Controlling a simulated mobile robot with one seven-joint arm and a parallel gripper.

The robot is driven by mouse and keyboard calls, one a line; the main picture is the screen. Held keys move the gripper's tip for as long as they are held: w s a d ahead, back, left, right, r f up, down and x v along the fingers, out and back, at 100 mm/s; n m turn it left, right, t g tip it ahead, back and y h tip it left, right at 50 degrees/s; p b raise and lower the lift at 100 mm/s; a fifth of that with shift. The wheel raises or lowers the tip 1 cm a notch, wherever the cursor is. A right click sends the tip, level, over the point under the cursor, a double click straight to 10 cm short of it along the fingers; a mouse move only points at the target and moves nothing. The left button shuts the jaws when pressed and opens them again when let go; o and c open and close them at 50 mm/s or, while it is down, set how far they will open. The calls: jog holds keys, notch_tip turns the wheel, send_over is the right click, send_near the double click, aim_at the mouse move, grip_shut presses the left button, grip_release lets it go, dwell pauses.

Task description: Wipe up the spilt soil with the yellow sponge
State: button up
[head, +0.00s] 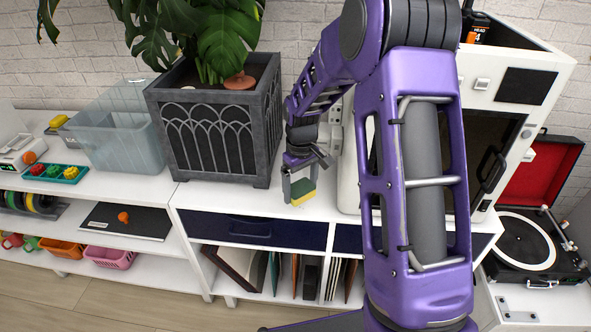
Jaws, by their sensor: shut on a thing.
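My gripper (301,182) is shut on the yellow sponge (302,193), which has a green layer. The gripper points down and holds the sponge low at the white cabinet top (240,198), just right of the planter. I cannot tell whether the sponge touches the surface. I cannot clearly make out the spilt soil; the sponge, gripper and arm may hide part of it.
A dark grey planter (215,130) with a big leafy plant stands close left of the gripper. A clear bin (118,140) is further left. A white cabinet-like machine (505,100) and a record player (525,240) stand at right. My arm covers the middle.

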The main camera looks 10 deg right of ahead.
jog(key=shift+w+r, duration=0.55)
jog(key=shift+w, duration=0.05)
jog(key=shift+s+f+b, duration=0.1)
jog(key=shift+f+b, duration=0.6)
jog(key=shift+f, duration=0.1)
jog(key=b, duration=0.3)
send_over(299, 210)
jog(key=shift+f, duration=2.15)
jog(key=shift+f+b, duration=0.6)
jog(key=shift+f, duration=0.35)
